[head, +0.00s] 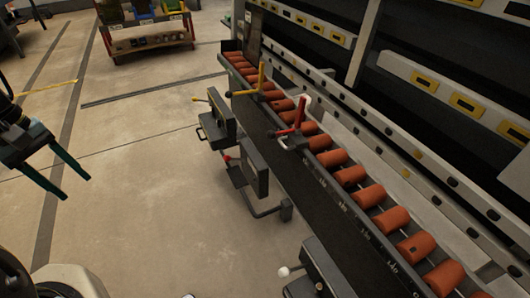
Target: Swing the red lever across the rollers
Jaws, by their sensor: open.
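The red lever (299,114) stands on the near edge of the roller conveyor, around the middle of the picture. It has an upright red part and a short arm ending in a dark knob that points left, away from the rollers. The orange-brown rollers (351,176) run in a row from the upper left to the lower right. My gripper (75,188) is at the far left, its two teal fingers apart and empty.
A yellow lever (261,79) stands farther up the conveyor. Grey brackets (246,172) jut from the conveyor's near side, below the red lever. A slotted machine wall (400,165) rises behind the rollers. A red cart (148,42) stands at the back.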

